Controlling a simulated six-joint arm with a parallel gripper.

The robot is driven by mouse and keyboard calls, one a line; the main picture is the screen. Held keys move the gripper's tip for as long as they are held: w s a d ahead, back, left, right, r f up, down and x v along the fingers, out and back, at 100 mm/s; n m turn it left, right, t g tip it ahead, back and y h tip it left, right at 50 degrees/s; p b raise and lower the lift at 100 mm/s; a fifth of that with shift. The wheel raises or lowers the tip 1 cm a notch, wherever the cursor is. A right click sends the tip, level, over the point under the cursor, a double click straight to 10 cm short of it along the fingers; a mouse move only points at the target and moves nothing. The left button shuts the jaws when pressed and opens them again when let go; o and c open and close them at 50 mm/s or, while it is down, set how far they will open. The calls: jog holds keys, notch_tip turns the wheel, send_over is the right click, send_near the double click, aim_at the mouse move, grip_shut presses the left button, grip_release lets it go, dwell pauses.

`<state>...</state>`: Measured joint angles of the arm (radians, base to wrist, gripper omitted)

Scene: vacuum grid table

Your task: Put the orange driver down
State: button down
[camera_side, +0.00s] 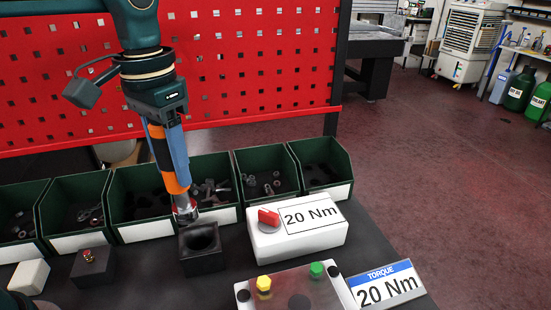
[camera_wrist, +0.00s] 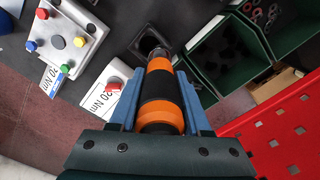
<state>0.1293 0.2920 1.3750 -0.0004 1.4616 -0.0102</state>
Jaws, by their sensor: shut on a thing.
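My gripper (camera_side: 173,165) is shut on the orange driver (camera_side: 157,141), whose orange and black handle shows between the blue fingers. The driver points down with a slight tilt. Its metal tip is just above and left of the opening of a black square holder (camera_side: 203,262) in the side view. In the wrist view the driver (camera_wrist: 160,92) fills the middle between the fingers (camera_wrist: 158,85), and the holder (camera_wrist: 146,36) is beyond its tip. The tip appears outside the holder; the exact gap cannot be told.
Green bins (camera_side: 143,233) with small parts line the table behind the holder, below a red pegboard (camera_side: 250,60). A white box with a red knob (camera_side: 268,217) and a 20 Nm label stands right of the holder. A plate with coloured bolts (camera_side: 300,287) is in front.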

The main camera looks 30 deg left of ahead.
aim_at(192, 213)
jog(key=shift+m, duration=0.4)
jog(key=f, duration=0.1)
jog(key=d+f, duration=0.2)
jog(key=f, duration=0.1)
jog(key=shift+s+d, duration=0.1)
jog(key=shift+s, duration=0.1)
jog(key=shift+f, duration=2.25)
jog(key=shift+f, duration=0.15)
jog(key=shift+c, duration=1.8)
grip_release()
